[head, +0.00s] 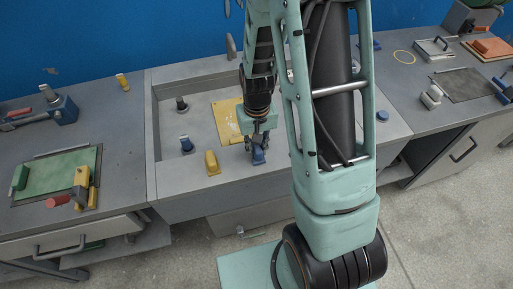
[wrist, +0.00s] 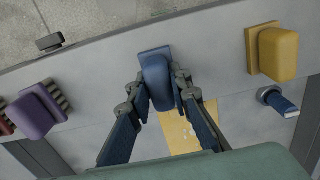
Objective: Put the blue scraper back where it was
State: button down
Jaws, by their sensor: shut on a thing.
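The blue scraper (wrist: 155,78) is between the two fingers of my gripper (wrist: 160,95) in the wrist view. The fingers close on its sides. In the head view my gripper (head: 258,146) points down at the front rim of the panel mould (head: 180,180), with the blue scraper (head: 258,157) at its tips. The scraper is over or on this grey rim; I cannot tell whether it touches. Its underside is hidden.
A yellow block-like tool (head: 211,162) stands on the rim just left of my gripper. A purple brush (wrist: 38,112) sits on the rim's other side in the wrist view. A yellow sheet (head: 226,120) and a blue-topped piece (head: 186,145) lie inside the mould.

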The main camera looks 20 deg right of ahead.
aim_at(257, 146)
jog(key=shift+f, duration=0.25)
jog(key=shift+f, duration=0.15)
jog(key=c, duration=1.8)
grip_release()
jog(key=shift+o, duration=0.2)
notch_tip(257, 146, up, 12)
jog(key=shift+r, duration=0.2)
